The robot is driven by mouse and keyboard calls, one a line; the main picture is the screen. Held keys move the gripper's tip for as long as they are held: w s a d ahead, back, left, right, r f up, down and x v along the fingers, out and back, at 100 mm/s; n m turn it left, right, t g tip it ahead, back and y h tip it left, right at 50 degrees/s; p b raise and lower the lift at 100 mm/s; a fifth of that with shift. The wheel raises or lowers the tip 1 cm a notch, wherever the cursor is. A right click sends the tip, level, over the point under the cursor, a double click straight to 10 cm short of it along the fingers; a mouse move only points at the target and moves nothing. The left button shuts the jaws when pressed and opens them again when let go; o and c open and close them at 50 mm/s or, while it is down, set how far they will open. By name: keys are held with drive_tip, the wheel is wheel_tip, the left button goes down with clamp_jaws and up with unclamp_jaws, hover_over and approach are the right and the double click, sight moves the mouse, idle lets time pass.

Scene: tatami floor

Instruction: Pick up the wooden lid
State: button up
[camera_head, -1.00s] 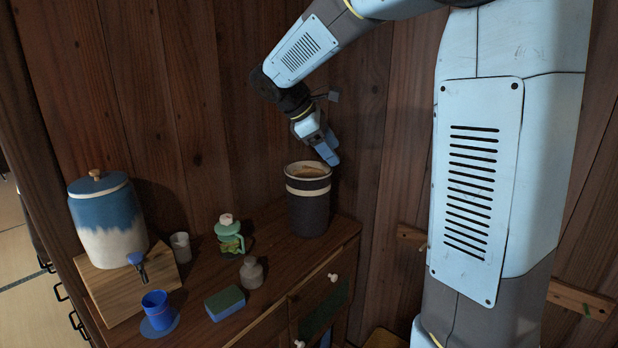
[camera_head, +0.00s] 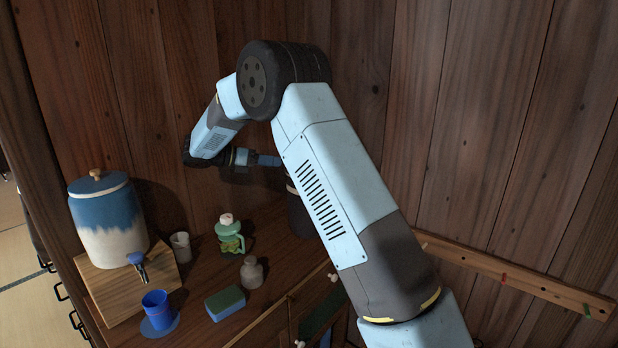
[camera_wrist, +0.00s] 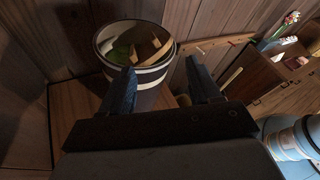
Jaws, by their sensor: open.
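A dark bin with a pale band (camera_wrist: 152,79) stands beyond my fingers in the wrist view. Inside it are flat tan wooden pieces (camera_wrist: 147,50) and something green (camera_wrist: 121,51); I cannot tell whether one of these is the wooden lid. My gripper (camera_wrist: 160,82) is open, with its two blue fingers apart and nothing between them. In the head view my gripper (camera_head: 266,160) is at the bin's upper left, and my arm hides most of the bin (camera_head: 298,218). I cannot tell whether they touch.
A blue-and-white dispenser (camera_head: 108,220) stands on a wooden stand (camera_head: 105,296) at the left. Plank walls close in behind.

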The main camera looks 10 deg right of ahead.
drive_tip(key=x, duration=1.3)
drive_tip(key=shift+w+d+f, duration=0.1)
drive_tip(key=shift+d+f, duration=0.05)
drive_tip(key=shift+d, duration=0.15)
drive_tip(key=c, duration=1)
drive_tip(key=shift+c, duration=0.2)
